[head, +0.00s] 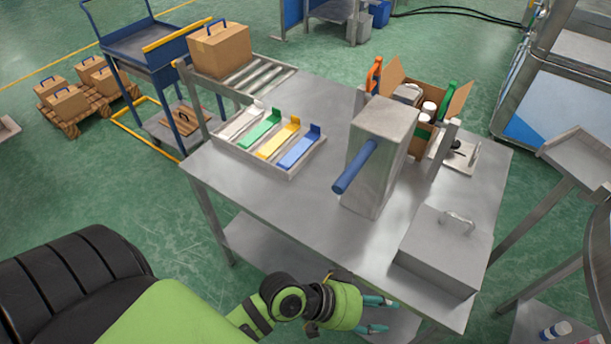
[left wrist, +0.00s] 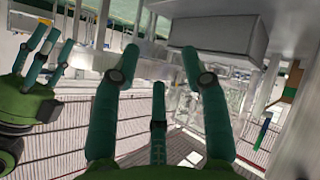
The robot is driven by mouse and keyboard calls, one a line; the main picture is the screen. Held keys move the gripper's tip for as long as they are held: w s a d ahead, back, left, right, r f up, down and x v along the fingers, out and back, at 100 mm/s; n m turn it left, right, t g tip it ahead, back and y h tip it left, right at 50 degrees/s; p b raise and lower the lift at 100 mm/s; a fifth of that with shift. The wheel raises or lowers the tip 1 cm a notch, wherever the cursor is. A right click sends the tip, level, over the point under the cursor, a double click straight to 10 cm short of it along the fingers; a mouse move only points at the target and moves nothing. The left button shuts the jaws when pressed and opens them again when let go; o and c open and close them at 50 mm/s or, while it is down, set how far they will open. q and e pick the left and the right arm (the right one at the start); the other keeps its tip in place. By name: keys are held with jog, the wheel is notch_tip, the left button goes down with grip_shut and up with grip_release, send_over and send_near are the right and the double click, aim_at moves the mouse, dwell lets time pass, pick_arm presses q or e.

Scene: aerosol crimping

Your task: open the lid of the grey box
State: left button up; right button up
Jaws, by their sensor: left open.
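The grey box (head: 445,250) stands at the table's front right corner, its lid down, with a small metal handle (head: 457,222) on top. A grey box-like body in the left wrist view (left wrist: 220,32), beyond my fingertips, looks like the same box. My left gripper (head: 391,314) is open and empty, low at the table's front edge, left of the box and apart from it. Its spread fingers also show in the left wrist view (left wrist: 160,55). My right gripper (left wrist: 52,45) shows at the left of that view, its fingers apart and empty; the head view does not show it.
A tall grey block with a blue bar (head: 355,167) stands behind the box. A tray with coloured pieces (head: 270,165) lies at the table's left, and an open carton with cans (head: 415,125) at the back. The table's front middle (head: 310,215) is clear.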

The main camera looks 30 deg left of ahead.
pick_arm(q)
jog(key=s+a+f+g+y+b, duration=0.1)
jog(key=s+a+f+y, duration=0.1)
jog(key=a+f, duration=0.5)
jog(key=s+a+f+g+y, duration=0.2)
jog(key=s+a+f+y, duration=0.1)
jog(key=a+f+y, duration=0.2)
notch_tip(320, 180, down, 3)
jog(key=shift+a+f+b, duration=0.15)
jog(key=shift+a+b, duration=0.25)
jog(key=shift+a, duration=0.65)
